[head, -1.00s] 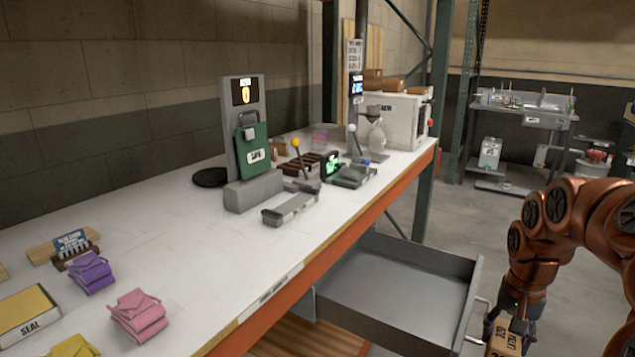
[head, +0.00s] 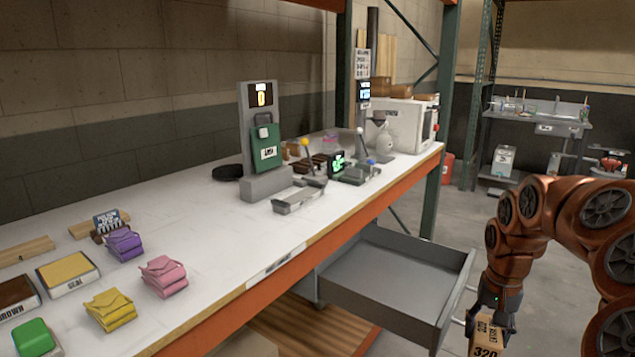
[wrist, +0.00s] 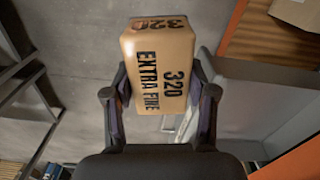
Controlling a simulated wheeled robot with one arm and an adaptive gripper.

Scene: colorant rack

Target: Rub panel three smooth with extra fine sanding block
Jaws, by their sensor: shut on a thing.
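My gripper (wrist: 158,95) is shut on the extra fine sanding block (wrist: 160,62), a tan block marked "320 EXTRA FINE" in the wrist view. In the head view the block (head: 487,338) hangs from my gripper (head: 490,318) at the lower right, beside the open drawer and clear of the bench. I cannot make out a panel marked three. Wooden boards (head: 22,250) lie at the far left of the bench, and no number on them is readable.
The white bench (head: 200,215) carries folded cloths, purple (head: 124,244), pink (head: 164,276) and yellow (head: 110,310), and colour pads such as the yellow one (head: 67,272). An open grey drawer (head: 395,285) juts out below the bench edge. A grey stand (head: 262,185) rises mid-bench.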

